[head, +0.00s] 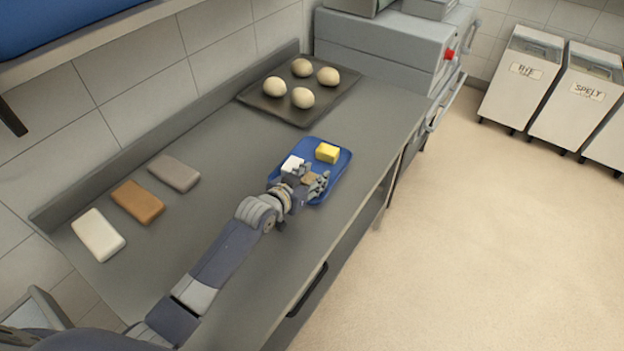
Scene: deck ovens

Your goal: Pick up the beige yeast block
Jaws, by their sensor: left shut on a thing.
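My left gripper (318,182) is over the near part of the blue tray (341,170), shut on the beige yeast block (308,180). Only a small beige patch of the block shows between the fingers; the gripper hides the rest. I cannot tell whether the block still touches the tray. A white block (292,163) lies in the tray just beyond the gripper, partly covered by it. A yellow block (327,152) lies at the far end of the tray, clear of the fingers. My right gripper is not in view.
A dark baking tray (267,107) with several dough balls lies farther back on the steel counter (215,150). White, brown and grey slabs (138,202) lie along the left side. A grey oven unit (385,50) with a red knob stands at the far end. Open floor lies right.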

